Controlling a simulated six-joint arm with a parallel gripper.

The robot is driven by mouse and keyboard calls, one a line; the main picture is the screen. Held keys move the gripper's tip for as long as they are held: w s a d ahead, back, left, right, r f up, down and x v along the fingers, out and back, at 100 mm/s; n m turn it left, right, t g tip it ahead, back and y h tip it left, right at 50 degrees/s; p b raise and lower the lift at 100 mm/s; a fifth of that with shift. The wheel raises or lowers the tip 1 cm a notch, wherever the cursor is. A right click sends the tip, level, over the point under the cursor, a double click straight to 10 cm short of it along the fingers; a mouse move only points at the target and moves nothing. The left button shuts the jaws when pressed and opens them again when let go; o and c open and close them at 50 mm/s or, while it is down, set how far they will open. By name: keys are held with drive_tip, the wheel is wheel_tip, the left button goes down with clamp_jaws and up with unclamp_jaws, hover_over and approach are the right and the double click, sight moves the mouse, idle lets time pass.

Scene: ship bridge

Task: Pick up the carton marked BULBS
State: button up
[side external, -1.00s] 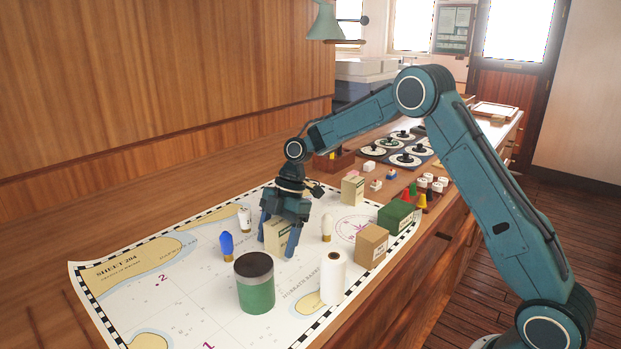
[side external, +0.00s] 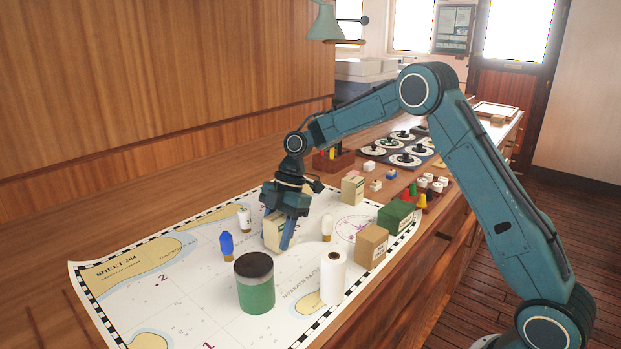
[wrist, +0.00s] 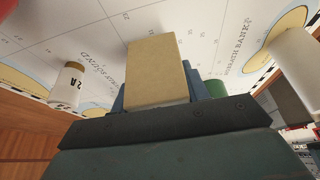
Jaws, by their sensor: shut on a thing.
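My gripper (side external: 277,234) is shut on a cream carton (side external: 273,231) over the middle of the chart. In the wrist view the carton (wrist: 155,72) sits between my blue fingers, its plain tan face toward the camera. I cannot read its marking in either view. The carton appears upright in the side view; whether its base clears the chart is hard to tell. A second cream carton (side external: 352,189) stands farther back, its lettering too small to read. A brown carton (side external: 372,247) and a dark green carton (side external: 397,216) stand to the right.
A green can with a dark top (side external: 254,284) and a white roll (side external: 333,276) stand in front. A blue bulb (side external: 226,245), a white labelled piece (side external: 244,219) and a pale bulb (side external: 327,228) stand close around. The chart's left part (side external: 150,270) is clear.

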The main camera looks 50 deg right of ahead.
sight(276, 218)
drive_tip(key=shift+r, duration=4.35)
drive_tip(key=shift+d, duration=0.1)
